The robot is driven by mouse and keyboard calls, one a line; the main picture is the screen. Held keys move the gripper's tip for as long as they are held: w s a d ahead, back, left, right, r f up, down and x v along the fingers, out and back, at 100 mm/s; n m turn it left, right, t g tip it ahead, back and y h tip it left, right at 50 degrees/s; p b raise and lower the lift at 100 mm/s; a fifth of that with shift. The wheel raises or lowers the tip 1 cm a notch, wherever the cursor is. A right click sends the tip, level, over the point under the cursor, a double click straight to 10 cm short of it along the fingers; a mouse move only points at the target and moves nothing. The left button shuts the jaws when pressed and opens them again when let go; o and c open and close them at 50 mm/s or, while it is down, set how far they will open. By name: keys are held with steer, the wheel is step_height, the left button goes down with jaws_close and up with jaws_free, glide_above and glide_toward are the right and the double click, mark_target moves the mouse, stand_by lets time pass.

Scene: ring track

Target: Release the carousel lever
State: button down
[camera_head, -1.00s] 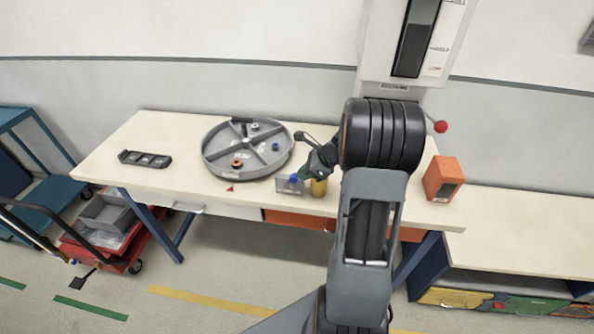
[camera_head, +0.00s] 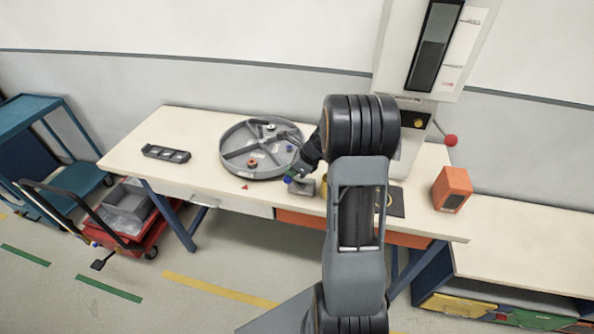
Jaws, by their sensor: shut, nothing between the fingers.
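The round grey carousel (camera_head: 226,160) lies on the table with spokes and small parts inside. At its front right stands a small grey block (camera_head: 304,188) with a blue knob (camera_head: 288,179) at its left side, which looks like the lever. My gripper (camera_head: 294,175) is a dark shape right at the knob, shut, with its fingertips small and hard to make out. I cannot tell whether it touches the knob. My arm covers the area to the right of the block.
A dark tray (camera_head: 166,153) lies at the table's left. A machine column with a red ball handle (camera_head: 450,140) and an orange box (camera_head: 452,189) stand at the right. A small red triangle (camera_head: 245,187) marks the table before the carousel. The left front tabletop is clear.

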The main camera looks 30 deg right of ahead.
steer(key=shift+w+a, duration=0.15)
steer(key=shift+a, duration=0.05)
stand_by(0.5)
step_height(320, 180, up, 13)
steer(key=s+d+p, duration=0.1)
steer(key=shift+s+d+p, duration=0.2)
steer(key=shift+d+p, duration=0.1)
stand_by(0.3)
stand_by(0.4)
